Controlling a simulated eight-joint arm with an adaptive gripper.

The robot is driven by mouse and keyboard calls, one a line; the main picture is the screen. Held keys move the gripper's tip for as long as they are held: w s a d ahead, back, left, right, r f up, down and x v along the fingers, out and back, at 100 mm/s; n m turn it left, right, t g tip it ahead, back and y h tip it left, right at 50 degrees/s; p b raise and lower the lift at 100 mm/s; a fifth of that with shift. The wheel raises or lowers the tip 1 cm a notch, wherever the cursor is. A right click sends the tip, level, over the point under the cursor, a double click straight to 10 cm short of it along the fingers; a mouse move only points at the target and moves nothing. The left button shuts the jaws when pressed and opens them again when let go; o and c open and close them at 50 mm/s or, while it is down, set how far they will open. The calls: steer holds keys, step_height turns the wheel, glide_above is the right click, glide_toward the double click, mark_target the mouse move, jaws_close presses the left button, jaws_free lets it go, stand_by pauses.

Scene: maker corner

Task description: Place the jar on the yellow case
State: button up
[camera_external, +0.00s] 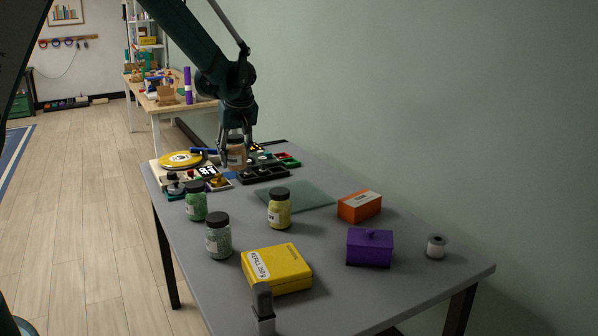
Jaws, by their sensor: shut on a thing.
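My gripper (234,155) is at the far end of the grey table, shut on a jar with brownish contents (238,158). The fingers partly hide this jar, and I cannot tell whether its base touches what is under it. The yellow case (285,272) lies closed at the near end of the table, with a white label on its front and nothing on its lid. Three other dark-lidded jars stand upright between: a green one (196,205), a grey-green one (218,241) and a yellow one (279,212).
An orange box (360,207), a purple lidded box (370,250) and a spool (436,247) stand at right. A flat green mat (300,197) lies mid-table. A yellow disc (181,160) and small trays (263,174) crowd the far end. A grey upright object (263,310) stands before the case.

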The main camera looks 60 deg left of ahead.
steer(key=shift+d, duration=0.1)
steer(key=w+d+r+m+p, duration=0.1)
steer(key=w+d+r+m, duration=0.1)
steer(key=d, duration=1)
step_height(320, 180, up, 3)
steer(key=m+t+h+p, duration=0.1)
steer(key=m+t+p, duration=0.25)
steer(key=m, duration=0.25)
glide_above(280, 252)
steer(key=s+d, duration=0.1)
steer(key=shift+d+r+g, duration=0.15)
steer(key=shift+g, duration=0.2)
steer(key=shift+f+b, duration=0.55)
steer(key=shift+f, duration=2.4)
steer(key=shift+f, duration=0.1)
steer(key=shift+s+f+b, duration=0.1)
steer(key=shift+f+b, duration=0.3)
steer(key=shift+f, duration=1.55)
